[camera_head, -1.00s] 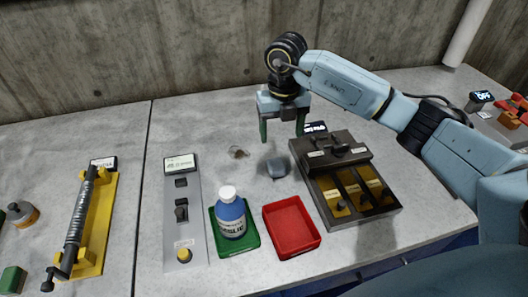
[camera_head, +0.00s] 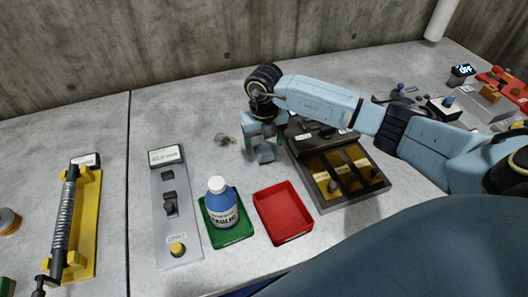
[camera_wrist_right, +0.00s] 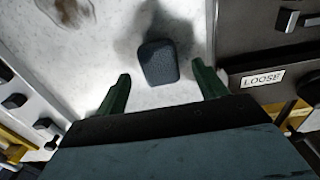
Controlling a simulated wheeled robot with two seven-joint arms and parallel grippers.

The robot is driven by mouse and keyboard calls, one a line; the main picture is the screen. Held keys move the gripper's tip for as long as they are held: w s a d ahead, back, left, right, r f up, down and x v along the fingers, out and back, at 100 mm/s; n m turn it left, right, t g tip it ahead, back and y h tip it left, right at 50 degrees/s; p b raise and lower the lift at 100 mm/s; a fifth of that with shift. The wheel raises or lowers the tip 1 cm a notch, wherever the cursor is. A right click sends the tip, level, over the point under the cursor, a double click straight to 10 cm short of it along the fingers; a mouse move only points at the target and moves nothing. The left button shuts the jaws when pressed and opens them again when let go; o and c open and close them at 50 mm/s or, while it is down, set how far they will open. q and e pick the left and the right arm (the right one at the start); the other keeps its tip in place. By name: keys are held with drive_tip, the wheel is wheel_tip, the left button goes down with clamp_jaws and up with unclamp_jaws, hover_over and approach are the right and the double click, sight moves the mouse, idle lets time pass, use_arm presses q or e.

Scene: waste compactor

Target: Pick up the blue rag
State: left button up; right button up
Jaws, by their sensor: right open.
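The blue rag (camera_head: 264,153) is a small grey-blue pad lying flat on the grey table, left of the dark sorting box. In the right wrist view the rag (camera_wrist_right: 158,62) lies ahead of and between my two green fingers, with bare table on both sides of it. My right gripper (camera_head: 265,143) is open and empty, low over the table at the rag. In the right wrist view my right gripper (camera_wrist_right: 162,88) has its fingers spread wider than the rag. My left gripper is out of view.
The dark box (camera_head: 340,195) with yellow compartments stands close right of the rag. A red tray (camera_head: 283,212), a green tray (camera_head: 232,238) holding a blue bottle (camera_head: 222,205), and a grey switch panel (camera_head: 178,220) are nearby. A small brown scrap (camera_head: 222,139) lies left of the gripper.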

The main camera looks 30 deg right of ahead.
sight(264, 150)
drive_tip(key=shift+f, duration=0.9)
drive_tip(key=c, duration=1.1)
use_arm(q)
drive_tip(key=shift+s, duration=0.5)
use_arm(e)
wheel_tip(264, 150, up, 10)
drive_tip(key=shift+c, duration=0.2)
